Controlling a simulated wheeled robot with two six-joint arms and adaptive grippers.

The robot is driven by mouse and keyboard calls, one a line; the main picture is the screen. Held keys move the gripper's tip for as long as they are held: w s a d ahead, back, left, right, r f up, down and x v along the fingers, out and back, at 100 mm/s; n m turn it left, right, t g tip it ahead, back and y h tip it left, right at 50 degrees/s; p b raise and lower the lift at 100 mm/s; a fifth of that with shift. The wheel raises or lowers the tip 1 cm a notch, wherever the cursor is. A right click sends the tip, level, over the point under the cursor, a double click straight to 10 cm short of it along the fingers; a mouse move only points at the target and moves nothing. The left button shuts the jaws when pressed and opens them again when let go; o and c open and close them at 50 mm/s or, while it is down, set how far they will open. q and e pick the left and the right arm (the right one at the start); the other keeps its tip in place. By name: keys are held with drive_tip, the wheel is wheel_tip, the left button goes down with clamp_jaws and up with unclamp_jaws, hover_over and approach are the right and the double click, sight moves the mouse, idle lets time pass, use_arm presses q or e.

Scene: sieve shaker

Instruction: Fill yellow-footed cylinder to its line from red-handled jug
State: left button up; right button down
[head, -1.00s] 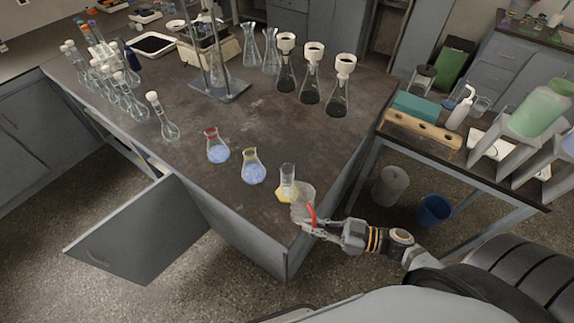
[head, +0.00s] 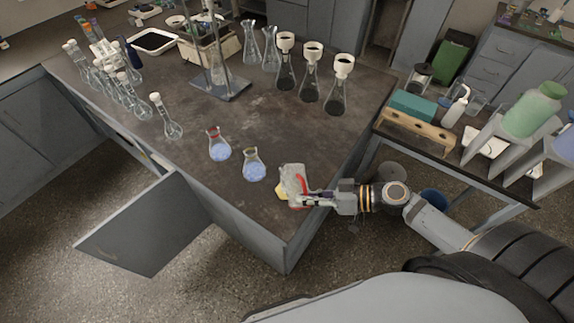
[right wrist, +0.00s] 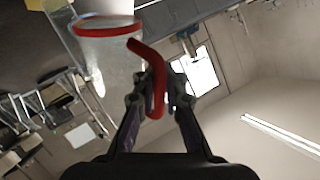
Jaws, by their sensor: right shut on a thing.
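The clear jug (head: 291,178) with its red handle (head: 300,188) is held near the table's front right corner. My right gripper (head: 309,199) is shut on the red handle. In the right wrist view the fingers (right wrist: 156,88) close around the handle (right wrist: 153,70), and the jug's red rim (right wrist: 106,31) shows. The yellow foot (head: 280,190) of the cylinder peeks out left of the jug. The rest of the cylinder is hidden behind the jug. I cannot see its line or liquid level, or whether liquid is flowing. My left gripper is out of view.
A red-necked flask (head: 219,150) and another flask (head: 254,170), both with blue contents, stand left of the jug. Several funnel-topped flasks (head: 336,100) and a stand (head: 220,88) are farther back. An open cabinet door (head: 140,225) juts out at front left.

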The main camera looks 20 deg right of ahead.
sight(305, 186)
drive_tip(key=shift+w+a+r+m, duration=0.1)
drive_tip(key=shift+w+r+m, duration=0.25)
drive_tip(key=shift+r, duration=0.35)
drive_tip(key=shift+w+r+m+g+h, duration=0.25)
drive_tip(key=shift+r+g+h, duration=0.15)
drive_tip(key=shift+r+g, duration=0.15)
drive_tip(key=shift+r, duration=0.1)
drive_tip(key=shift+w, duration=0.1)
drive_tip(key=shift+r, duration=0.15)
drive_tip(key=shift+w+r+g, duration=0.1)
drive_tip(key=shift+g, duration=0.25)
drive_tip(key=shift+r+m, duration=0.15)
drive_tip(key=shift+m, duration=0.15)
